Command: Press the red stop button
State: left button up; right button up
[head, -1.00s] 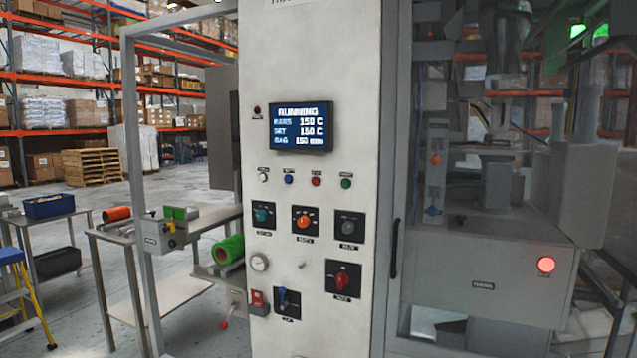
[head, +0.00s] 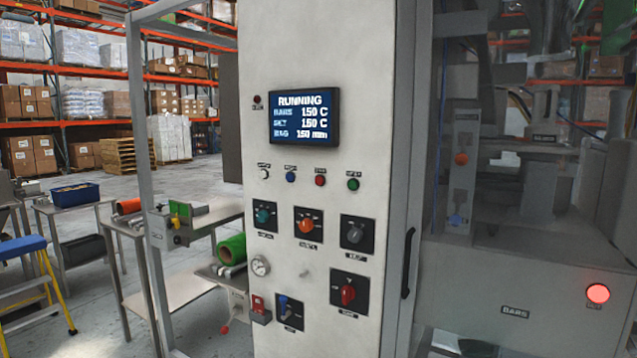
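A red push button (head: 320,181) sits in a row of small round buttons on the upright white control panel (head: 255,50), below the screen. Its label is too small to read surely. In the row are also a white button (head: 264,174), a blue button (head: 290,177) and a green button (head: 353,184). The screen (head: 304,117) reads RUNNING, with bars and set values of 150 C and bag 150 mm. Neither of my grippers is in view.
A lit red lamp (head: 597,293) glows on the machine at right. A blue-topped stepladder (head: 22,247) stands at left.

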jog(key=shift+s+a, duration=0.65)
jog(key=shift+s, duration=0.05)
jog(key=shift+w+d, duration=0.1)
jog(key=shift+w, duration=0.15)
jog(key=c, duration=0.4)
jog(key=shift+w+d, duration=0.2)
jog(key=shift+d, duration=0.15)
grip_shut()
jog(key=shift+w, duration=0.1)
